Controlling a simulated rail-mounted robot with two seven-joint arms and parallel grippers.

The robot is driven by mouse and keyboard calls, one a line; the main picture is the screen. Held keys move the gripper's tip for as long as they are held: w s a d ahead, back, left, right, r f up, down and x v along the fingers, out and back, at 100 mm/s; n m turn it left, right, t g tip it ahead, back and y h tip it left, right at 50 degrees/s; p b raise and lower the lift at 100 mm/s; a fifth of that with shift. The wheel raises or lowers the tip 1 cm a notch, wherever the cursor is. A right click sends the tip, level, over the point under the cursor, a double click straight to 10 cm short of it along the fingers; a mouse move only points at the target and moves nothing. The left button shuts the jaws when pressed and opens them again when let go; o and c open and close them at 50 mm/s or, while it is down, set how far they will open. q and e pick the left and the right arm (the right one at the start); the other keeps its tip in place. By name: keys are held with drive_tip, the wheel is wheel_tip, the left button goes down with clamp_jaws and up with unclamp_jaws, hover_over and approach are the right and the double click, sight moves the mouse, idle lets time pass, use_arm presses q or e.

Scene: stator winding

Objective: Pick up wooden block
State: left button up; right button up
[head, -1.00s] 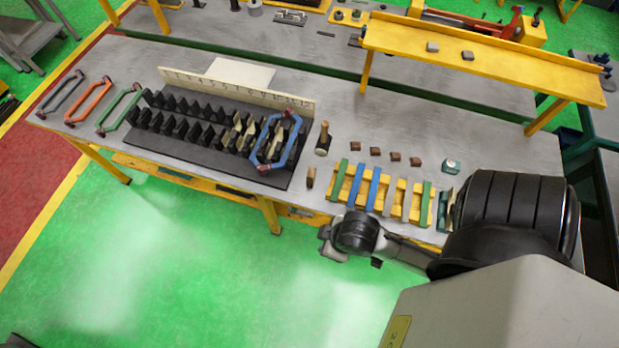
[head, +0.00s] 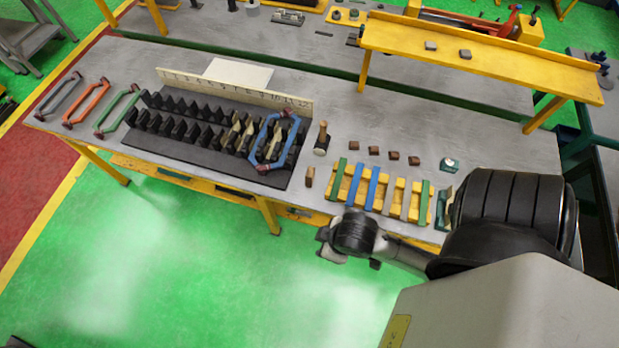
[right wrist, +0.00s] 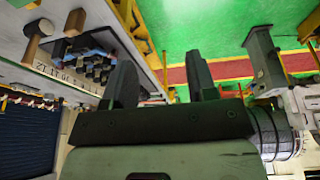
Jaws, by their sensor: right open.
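A small brown wooden block (head: 309,177) stands upright on the near edge of the grey workbench, between the black stator mat and the yellow rack. My left gripper is not clearly seen in either view.
A hammer (head: 322,139) stands just behind the block. A blue coil frame (head: 262,138) sits on the slotted stator (head: 200,150) to its left. A yellow rack with coloured strips (head: 353,185) is close on its right. Several small brown pieces (head: 374,151) lie behind the rack.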

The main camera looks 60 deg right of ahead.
drive_tip(key=o, duration=0.5)
drive_tip(key=shift+d, duration=0.15)
